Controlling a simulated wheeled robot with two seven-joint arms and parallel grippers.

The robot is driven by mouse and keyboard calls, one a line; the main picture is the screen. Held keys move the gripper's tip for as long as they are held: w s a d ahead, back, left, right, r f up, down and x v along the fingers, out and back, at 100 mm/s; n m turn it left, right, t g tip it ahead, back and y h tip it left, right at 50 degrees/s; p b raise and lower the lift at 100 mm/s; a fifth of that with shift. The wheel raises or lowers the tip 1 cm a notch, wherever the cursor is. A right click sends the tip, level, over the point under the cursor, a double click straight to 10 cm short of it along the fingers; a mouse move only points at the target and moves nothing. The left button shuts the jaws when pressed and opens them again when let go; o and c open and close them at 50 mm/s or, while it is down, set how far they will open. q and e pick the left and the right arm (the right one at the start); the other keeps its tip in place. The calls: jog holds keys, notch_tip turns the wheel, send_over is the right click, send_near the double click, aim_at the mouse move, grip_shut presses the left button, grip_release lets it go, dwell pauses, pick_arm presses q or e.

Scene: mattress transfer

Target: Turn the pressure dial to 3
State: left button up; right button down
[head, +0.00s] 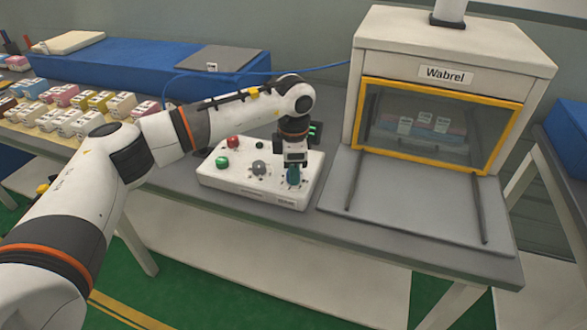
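The labels and numbers are too small to read, so I cannot tell which is marked pressure or where either points. My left gripper (294,164) points down at the blue-teal dial, with its fingertips at or just above it. The gripper partly hides that dial, and I cannot tell whether the fingers are closed on it. My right gripper is out of view.
The box also carries a red button (233,142) and a green knob (222,162). The Wabrel machine (445,77) with a yellow-framed window stands right of the box. Several small boxes (87,122) stand at the left, before a blue block (125,65).

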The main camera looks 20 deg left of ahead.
pick_arm(q)
jog(key=o, duration=0.4)
jog(key=r, duration=0.6)
jog(key=r+b, duration=0.1)
jog(key=r, duration=0.5)
jog(key=shift+s+d, duration=0.1)
jog(key=shift+s, duration=0.1)
